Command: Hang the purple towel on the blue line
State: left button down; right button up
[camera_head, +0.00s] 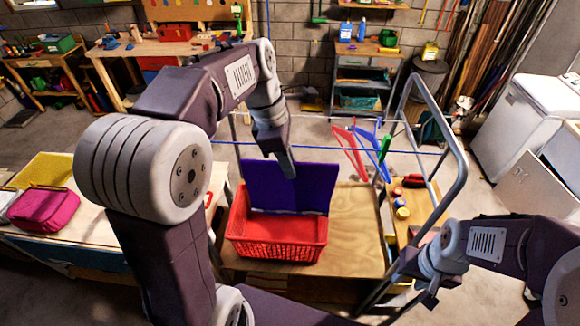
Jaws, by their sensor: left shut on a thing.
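The purple towel (262,190) is a flat dark sheet upright at the back of the red basket (275,240); its lower edge is hidden by the basket. My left gripper (289,168) reaches down from above and is shut on the towel's top edge. The near blue line (340,148) runs across the metal frame, a little above the towel in the picture. My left gripper crosses in front of this line. My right gripper (428,296) is low at the right, away from the towel; its fingers are too unclear to tell open from shut.
The basket stands on a wooden table (355,235). The grey metal frame (458,165) rises at the right. Red and blue hanging items (365,145) and a green one (385,148) are near the line's right part. A pink pouch (45,208) lies on the left table.

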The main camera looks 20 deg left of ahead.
pick_arm(q)
jog(key=shift+w+a, duration=0.15)
jog(key=shift+w, duration=0.05)
jog(key=shift+w+a, duration=0.6)
jog(key=shift+w, duration=1.9)
jog(key=shift+w+a, duration=0.55)
jog(key=shift+w, duration=1.9)
jog(key=shift+w+a, duration=0.6)
jog(key=shift+w, duration=1.9)
jog(key=shift+w+f+b, duration=0.1)
jog(key=shift+f+b, duration=0.65)
jog(key=shift+f, duration=0.1)
notch_tip(320, 180, down, 3)
jog(key=b, duration=0.3)
jog(key=shift+f+b, duration=1.55)
jog(key=shift+f, duration=0.3)
